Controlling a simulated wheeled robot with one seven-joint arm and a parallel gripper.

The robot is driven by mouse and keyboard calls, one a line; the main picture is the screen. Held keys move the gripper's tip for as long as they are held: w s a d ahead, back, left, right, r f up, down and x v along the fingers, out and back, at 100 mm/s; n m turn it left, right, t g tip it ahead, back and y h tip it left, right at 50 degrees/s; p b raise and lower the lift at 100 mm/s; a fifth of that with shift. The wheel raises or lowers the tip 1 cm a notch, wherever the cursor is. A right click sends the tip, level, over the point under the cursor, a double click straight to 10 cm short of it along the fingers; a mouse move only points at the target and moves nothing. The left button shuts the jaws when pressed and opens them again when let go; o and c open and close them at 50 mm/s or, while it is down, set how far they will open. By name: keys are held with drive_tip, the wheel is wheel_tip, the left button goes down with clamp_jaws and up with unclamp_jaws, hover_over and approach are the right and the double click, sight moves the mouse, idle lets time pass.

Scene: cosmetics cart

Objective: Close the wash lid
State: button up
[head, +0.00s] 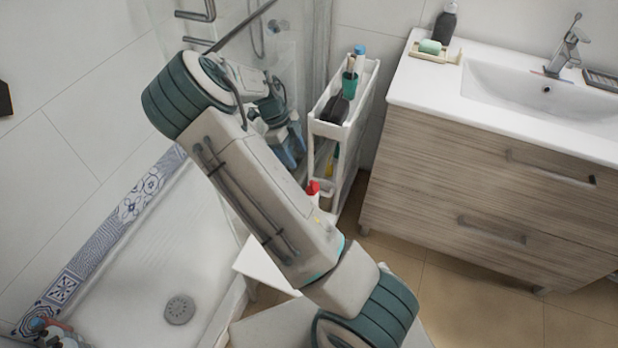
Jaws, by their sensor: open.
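My arm crosses the middle of the picture, and its far part folds down behind the upper link. The white cart (329,129) stands between the shower glass and the vanity. On its top are a blue-capped item (360,50), a green cup (349,84) and a dark object (335,109). A red-topped item (313,188) sits low at the cart's near side. I cannot tell which item is the wash, and no open lid is clear.
The wooden vanity (480,180) with a white basin stands at right, with a soap dish (436,51) and dark bottle (445,22) on top. The shower tray (140,270) is at left. A white stool-like surface (265,268) is partly hidden behind my arm. Tan floor is clear before the vanity.

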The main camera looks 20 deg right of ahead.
sight(314, 186)
drive_tip(key=x, duration=1.1)
drive_tip(key=c, duration=1)
drive_tip(key=shift+f, duration=0.1)
